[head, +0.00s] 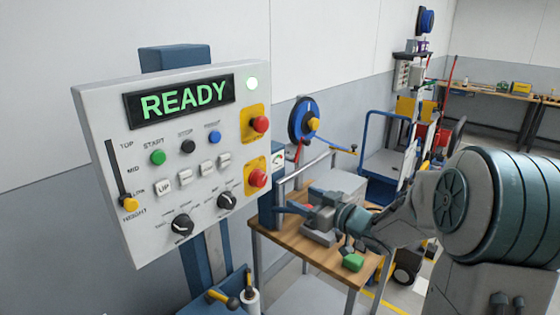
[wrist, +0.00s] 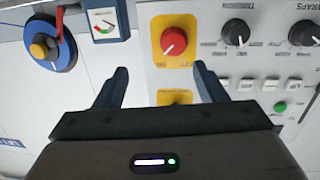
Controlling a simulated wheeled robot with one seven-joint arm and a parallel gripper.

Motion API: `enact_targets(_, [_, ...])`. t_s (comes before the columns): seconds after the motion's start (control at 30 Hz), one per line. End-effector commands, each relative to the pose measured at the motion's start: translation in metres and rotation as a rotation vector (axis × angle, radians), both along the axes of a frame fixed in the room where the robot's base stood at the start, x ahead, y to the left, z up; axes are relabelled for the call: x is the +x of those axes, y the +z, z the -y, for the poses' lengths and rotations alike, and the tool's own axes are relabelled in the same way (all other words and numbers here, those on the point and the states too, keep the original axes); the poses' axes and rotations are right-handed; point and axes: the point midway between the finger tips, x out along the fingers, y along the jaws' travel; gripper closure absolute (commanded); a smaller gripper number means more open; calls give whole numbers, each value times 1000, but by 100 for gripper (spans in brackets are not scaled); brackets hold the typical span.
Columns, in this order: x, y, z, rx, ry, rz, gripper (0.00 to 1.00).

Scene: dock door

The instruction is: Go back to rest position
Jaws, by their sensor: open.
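My gripper (head: 293,207) is open and empty in the head view, to the right of the control panel (head: 120,95) and over the wooden table. In the wrist view its two fingers (wrist: 158,88) stand wide apart in front of the panel face. A red knob on a yellow plate (wrist: 173,42) shows between and beyond the fingertips. A second yellow plate (wrist: 175,97) is partly hidden by the gripper body. I cannot tell whether the fingers touch anything.
A wooden table (head: 290,240) stands below my arm with a green block (head: 352,262) on it. A blue reel (head: 303,120) and a small gauge box (head: 278,160) are beside the panel. A blue cart (head: 385,165) stands behind. Workbenches (head: 490,92) line the far wall.

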Motion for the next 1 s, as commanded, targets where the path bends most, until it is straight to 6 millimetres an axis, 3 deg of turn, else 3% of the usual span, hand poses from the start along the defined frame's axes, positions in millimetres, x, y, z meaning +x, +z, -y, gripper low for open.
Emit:
enact_targets(0.23, [-3, 2, 27, -227, -305, -106, 35])
enact_targets(0.47, [-40, 1, 59, -367, -559, -280, 35])
enact_targets(0.77, [-132, -12, 78, -437, -749, -608, 35])
enact_targets(1.0, [-224, -31, 61, -425, -731, -920, 35])
